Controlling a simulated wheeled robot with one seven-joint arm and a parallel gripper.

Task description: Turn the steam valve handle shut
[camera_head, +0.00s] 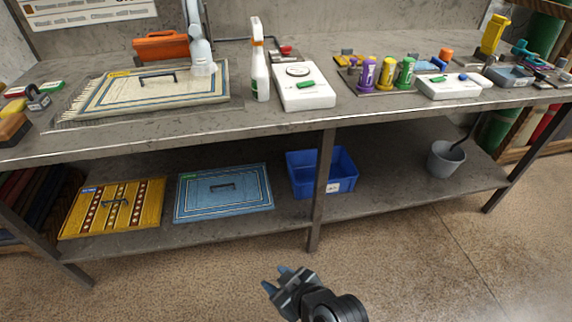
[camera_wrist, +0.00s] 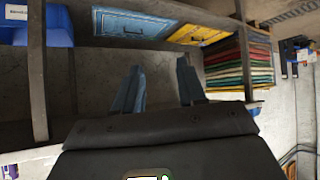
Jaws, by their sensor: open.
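A small red part (camera_head: 287,50) sits at the back of the workbench, beside the end of a dark pipe (camera_head: 236,39). It looks like the steam valve handle, but it is too small to tell for certain or to read its angle. The white spray bottle (camera_head: 259,65) and a white box with a dial (camera_head: 303,88) stand in front of it. My gripper (camera_head: 276,279) is open and empty, low in front of the bench and far from the red part. Its two blue fingers also show in the wrist view (camera_wrist: 160,78), where no valve is seen.
The workbench (camera_head: 180,132) has a front edge and a post (camera_head: 321,190) between me and the back. The floor in front is clear.

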